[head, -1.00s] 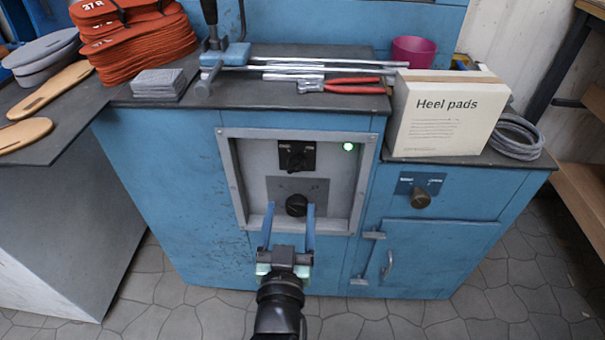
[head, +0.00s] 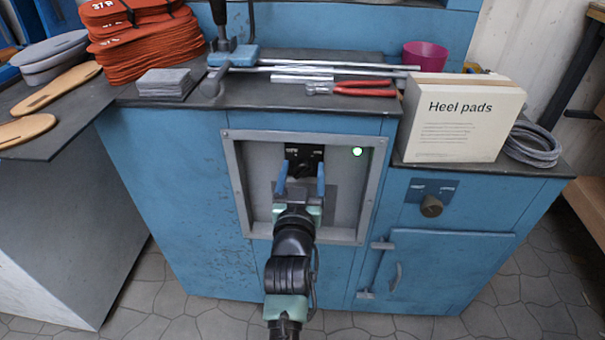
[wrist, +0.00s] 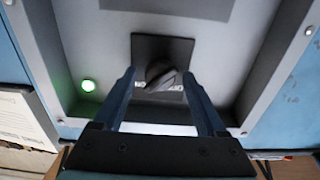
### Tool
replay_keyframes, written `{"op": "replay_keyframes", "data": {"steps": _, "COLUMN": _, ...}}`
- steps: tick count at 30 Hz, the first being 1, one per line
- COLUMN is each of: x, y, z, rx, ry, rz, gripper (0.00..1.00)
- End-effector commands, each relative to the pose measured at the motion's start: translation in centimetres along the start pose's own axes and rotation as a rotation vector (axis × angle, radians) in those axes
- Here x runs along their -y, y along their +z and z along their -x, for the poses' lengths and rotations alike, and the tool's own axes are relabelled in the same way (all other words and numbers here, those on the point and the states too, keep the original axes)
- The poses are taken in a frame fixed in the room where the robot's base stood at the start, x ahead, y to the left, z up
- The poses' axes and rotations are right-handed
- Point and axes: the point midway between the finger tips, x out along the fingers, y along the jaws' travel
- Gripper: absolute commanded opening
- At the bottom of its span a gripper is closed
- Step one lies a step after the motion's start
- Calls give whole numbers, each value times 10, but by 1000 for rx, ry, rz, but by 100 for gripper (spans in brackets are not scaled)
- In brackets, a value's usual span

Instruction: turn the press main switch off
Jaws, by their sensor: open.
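A black rotary switch (head: 303,156) on a black plate sits in the recessed grey panel of the blue press cabinet. In the wrist view its knob (wrist: 160,74) is turned at a slant, with a partly hidden white ON label beside it. A green lamp (head: 357,151) is lit beside the switch; it also glows in the wrist view (wrist: 88,86). My gripper (head: 302,168) is open, with its blue fingers on either side of the knob. The wrist view shows gaps between the fingertips (wrist: 159,73) and the knob. The lower black knob is hidden behind my gripper.
A raised metal frame (head: 232,190) borders the recess. Another knob (head: 431,206) is on the cabinet at right. Red-handled pliers (head: 350,90), metal rods and a Heel pads box (head: 462,120) lie on top. Orange soles (head: 145,45) are stacked at left.

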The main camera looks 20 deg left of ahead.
Motion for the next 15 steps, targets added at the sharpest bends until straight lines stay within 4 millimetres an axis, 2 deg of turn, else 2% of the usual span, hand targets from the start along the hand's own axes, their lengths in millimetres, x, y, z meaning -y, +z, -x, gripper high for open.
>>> {"op": "replay_keyframes", "data": {"steps": 6, "x": 0, "y": 0, "z": 0, "rx": 0, "ry": 0, "rz": 0, "gripper": 72}}
{"op": "replay_keyframes", "data": {"steps": 15, "x": 0, "y": 0, "z": 0, "rx": 0, "ry": 0, "rz": 0, "gripper": 18}}
